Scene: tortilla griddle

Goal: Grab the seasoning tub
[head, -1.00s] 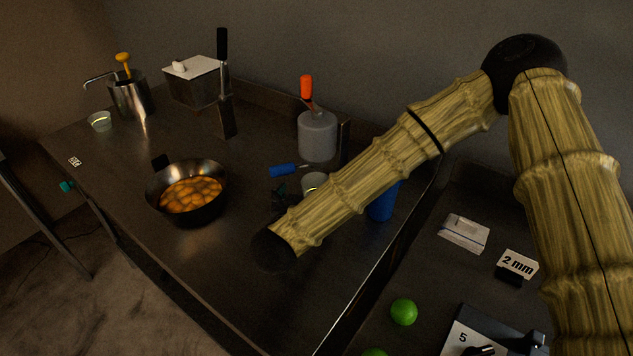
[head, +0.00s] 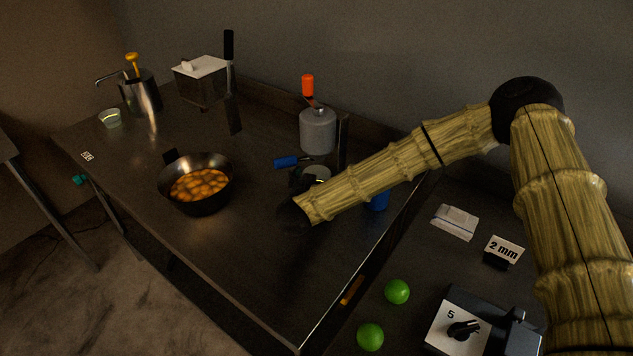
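No label marks the seasoning tub. A grey tub (head: 318,132) with an orange-topped tool rising from it stands near the back wall. A small pale cup (head: 319,172) with a yellowish band stands in front of it, partly hidden by my arm. A similar cup (head: 110,119) stands at the far left. My gripper (head: 299,181) is a dark shape just left of the nearer small cup, beyond the end of my arm. Its fingers are dark and mostly hidden, so I cannot tell whether they are open or touch the cup.
A dark pan (head: 202,207) of orange-brown food sits left of my gripper. A blue-handled tool (head: 287,162) lies behind my gripper, and a blue object (head: 378,200) is partly behind my arm. Two green balls (head: 397,291) lie at lower right.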

